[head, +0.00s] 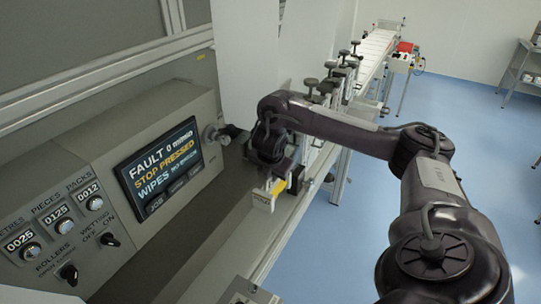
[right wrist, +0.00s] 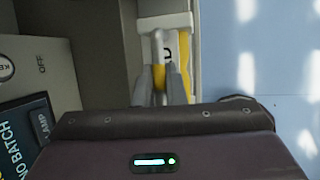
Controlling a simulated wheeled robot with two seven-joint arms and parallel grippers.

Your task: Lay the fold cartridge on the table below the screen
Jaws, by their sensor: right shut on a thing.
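The fold cartridge (head: 264,199) is a small white block with a yellow part, in the head view right of the screen, over the grey table (head: 192,250). My right gripper (head: 281,180) is shut on it. In the right wrist view the two fingers (right wrist: 160,88) close on its yellow part, and the white body (right wrist: 166,22) with a dark mark shows beyond them. I cannot tell whether the cartridge touches a surface. The lit screen (head: 160,165) reads "FAULT" and "STOP PRESSED". My left gripper is not in view.
The control panel has counters, knobs and switches (head: 68,272) left of the table. A grey knob (head: 217,134) juts out beside the screen. A conveyor (head: 372,52) runs back behind my right arm. Open blue floor (head: 335,240) lies right of the table's edge.

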